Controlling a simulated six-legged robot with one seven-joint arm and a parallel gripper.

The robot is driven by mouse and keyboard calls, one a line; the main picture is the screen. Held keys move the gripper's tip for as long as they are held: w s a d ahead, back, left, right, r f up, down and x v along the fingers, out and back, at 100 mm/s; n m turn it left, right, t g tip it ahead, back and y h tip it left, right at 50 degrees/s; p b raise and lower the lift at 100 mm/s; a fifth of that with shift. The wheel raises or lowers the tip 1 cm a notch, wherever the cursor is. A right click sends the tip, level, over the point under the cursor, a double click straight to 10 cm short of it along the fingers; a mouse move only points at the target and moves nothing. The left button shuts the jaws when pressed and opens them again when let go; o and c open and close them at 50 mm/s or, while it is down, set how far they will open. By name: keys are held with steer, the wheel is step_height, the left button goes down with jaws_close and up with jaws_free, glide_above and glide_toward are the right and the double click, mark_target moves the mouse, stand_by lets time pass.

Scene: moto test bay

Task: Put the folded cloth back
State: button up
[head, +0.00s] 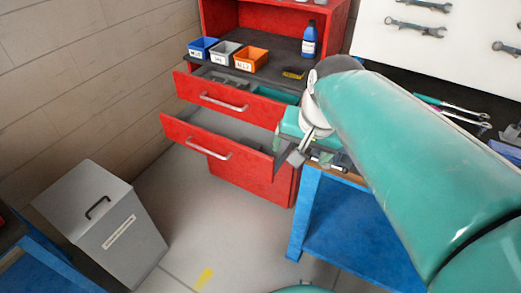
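I cannot make out a folded cloth for certain. My gripper (308,155) is at the right edge of the red cabinet's lower drawer, near the corner of the blue bench; its fingers are small and partly merged with what is behind them, so I cannot tell whether they hold anything. The upper red drawer (222,106) is pulled out and holds grey and teal items. The lower red drawer (205,146) is pulled out further; its visible inside looks grey and mostly bare. My teal arm hides the cabinet's right side.
Blue (201,47), white (225,53) and orange (251,59) bins and a blue bottle (309,40) stand on the red cabinet. A grey lidded bin (120,240) stands at lower left. A blue bench (345,225) holds tools at right. The floor between is clear.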

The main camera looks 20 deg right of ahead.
steer(key=s+a+f+n+t, duration=0.1)
steer(key=s+a+f+n, duration=0.1)
steer(key=s+a+n, duration=0.3)
steer(key=shift+a+n+t, duration=0.3)
steer(key=shift+a+n, duration=0.7)
steer(key=shift+a, duration=0.15)
steer(key=shift+f, duration=0.1)
steer(key=shift+c, duration=0.2)
